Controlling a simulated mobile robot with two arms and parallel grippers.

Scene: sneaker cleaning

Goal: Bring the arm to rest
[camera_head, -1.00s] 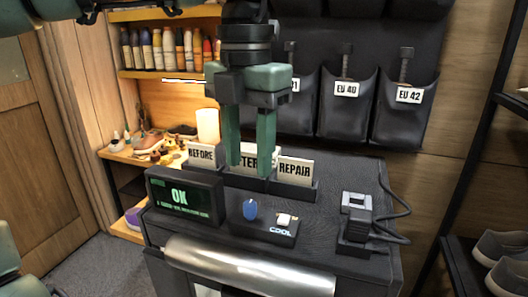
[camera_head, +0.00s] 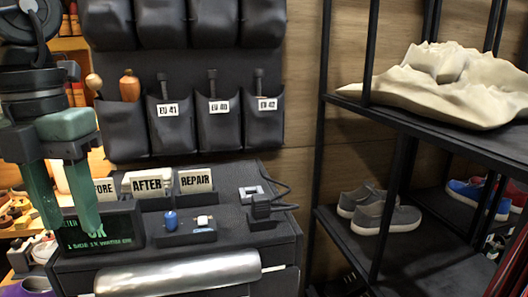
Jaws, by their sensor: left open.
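My left gripper (camera_head: 66,222) hangs at the left of the head view with its two green fingers pointing down and apart. It is open, with nothing between the fingers. It is in front of the display (camera_head: 110,228) that reads OK and hides part of it. The black cabinet (camera_head: 225,168) is behind and to the right of the fingers. My right gripper is not in view.
Cards marked AFTER (camera_head: 147,183) and REPAIR (camera_head: 195,181) stand on the cabinet, behind a blue knob (camera_head: 170,221). A black rack (camera_head: 440,262) holds grey sneakers (camera_head: 386,220) at the right. Wall pockets (camera_head: 175,127) hang above the cabinet.

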